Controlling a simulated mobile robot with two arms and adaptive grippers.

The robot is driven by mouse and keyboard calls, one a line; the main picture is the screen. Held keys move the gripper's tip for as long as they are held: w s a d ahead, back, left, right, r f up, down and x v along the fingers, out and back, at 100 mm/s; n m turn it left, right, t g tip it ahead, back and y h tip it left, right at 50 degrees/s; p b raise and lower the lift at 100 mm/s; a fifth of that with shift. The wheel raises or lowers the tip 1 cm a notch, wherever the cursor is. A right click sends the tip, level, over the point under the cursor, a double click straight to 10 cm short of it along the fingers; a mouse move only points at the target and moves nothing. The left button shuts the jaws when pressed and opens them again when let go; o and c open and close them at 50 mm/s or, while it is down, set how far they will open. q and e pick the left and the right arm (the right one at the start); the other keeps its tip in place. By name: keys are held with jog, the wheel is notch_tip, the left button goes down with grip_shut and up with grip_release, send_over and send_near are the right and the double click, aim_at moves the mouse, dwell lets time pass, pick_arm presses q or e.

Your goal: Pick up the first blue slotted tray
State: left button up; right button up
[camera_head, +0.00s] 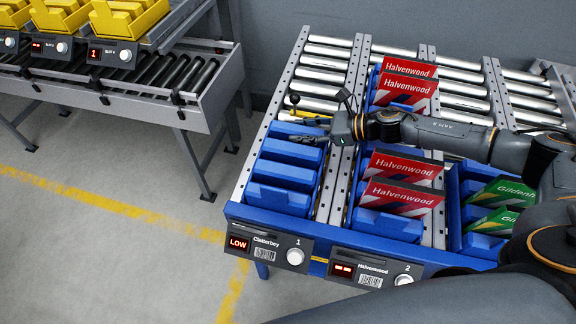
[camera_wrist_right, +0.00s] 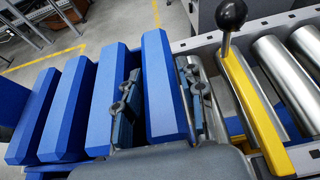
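The first blue slotted tray (camera_head: 282,172) lies in the left lane of the roller rack, behind the label marked 1. Its slots look empty. My right gripper (camera_head: 318,128) reaches in from the right to the tray's far end. The tray still appears to rest in the lane. My left gripper is not in view.
Lane 2 holds blue trays with red Halvenwood packets (camera_head: 402,196). Green packets (camera_head: 497,205) stand in the right lane. A black-knobbed yellow lever (camera_wrist_right: 250,90) is just beyond the tray. Yellow bins (camera_head: 125,18) sit on another rack at left, with free floor between.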

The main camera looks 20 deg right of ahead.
jog(key=shift+c, duration=0.2)
grip_shut()
